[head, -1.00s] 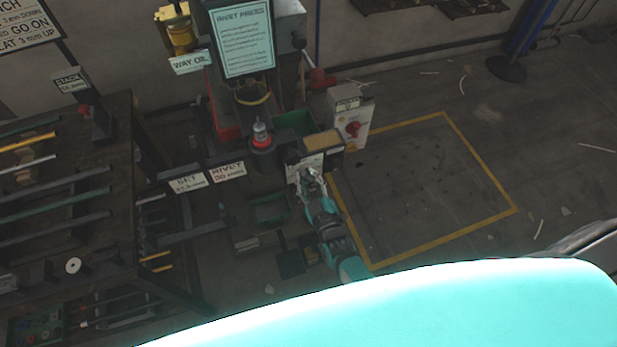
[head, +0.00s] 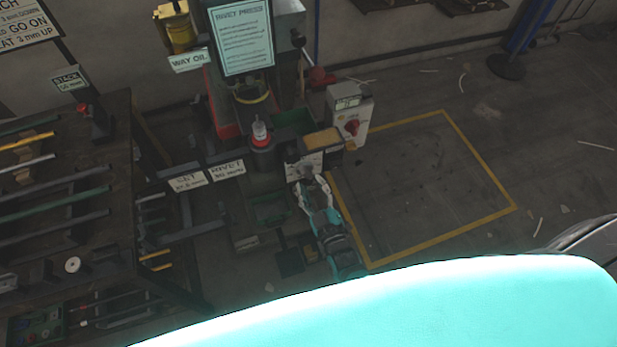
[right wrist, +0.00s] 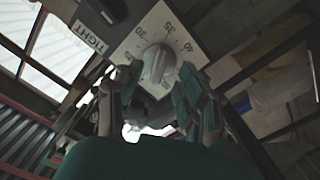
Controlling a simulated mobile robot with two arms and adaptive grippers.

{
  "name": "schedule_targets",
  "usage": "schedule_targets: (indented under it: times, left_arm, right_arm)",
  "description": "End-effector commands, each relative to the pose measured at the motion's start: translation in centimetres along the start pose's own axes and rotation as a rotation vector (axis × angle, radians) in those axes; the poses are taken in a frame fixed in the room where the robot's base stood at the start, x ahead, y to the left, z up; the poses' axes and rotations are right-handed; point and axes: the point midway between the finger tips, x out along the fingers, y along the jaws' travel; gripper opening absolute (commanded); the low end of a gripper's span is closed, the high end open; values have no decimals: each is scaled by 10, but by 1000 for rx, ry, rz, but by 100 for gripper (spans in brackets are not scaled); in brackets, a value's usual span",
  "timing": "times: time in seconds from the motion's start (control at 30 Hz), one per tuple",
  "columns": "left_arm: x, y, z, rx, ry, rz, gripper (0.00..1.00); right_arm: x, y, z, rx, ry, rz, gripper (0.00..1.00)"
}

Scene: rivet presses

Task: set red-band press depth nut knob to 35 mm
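The depth nut knob (right wrist: 158,62) is a grey round knob with a raised grip bar, on a pale dial plate (right wrist: 150,28) with printed numbers, 35 and 40 among them. I cannot tell which number it points to. My right gripper (right wrist: 152,100) has its fingers apart, one on each side below the knob; contact is unclear. In the head view my right gripper (head: 306,183) is at the front of the rivet press (head: 281,60), which has a red band (head: 262,142) on its post. The knob is hidden there. My left gripper is out of view.
A tan-topped block (head: 323,138) and a green bin (head: 270,208) are close to my right arm. A rack of bars (head: 60,190) stands at left. The yellow-outlined floor (head: 430,190) is clear.

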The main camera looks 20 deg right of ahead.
Motion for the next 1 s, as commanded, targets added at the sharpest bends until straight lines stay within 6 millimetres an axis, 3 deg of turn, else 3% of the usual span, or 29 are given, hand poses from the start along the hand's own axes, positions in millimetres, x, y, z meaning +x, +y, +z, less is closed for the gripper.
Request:
schedule_targets:
  times: [0.2,0.4,1.0]
  left_arm:
    - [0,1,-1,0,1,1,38]
    - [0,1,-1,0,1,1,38]
    - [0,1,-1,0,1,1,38]
  right_arm:
    - [-50,0,1,1,-4,-2,38]
    - [-77,0,0,0,-2,-2,38]
    - [-84,0,0,0,-1,-1,38]
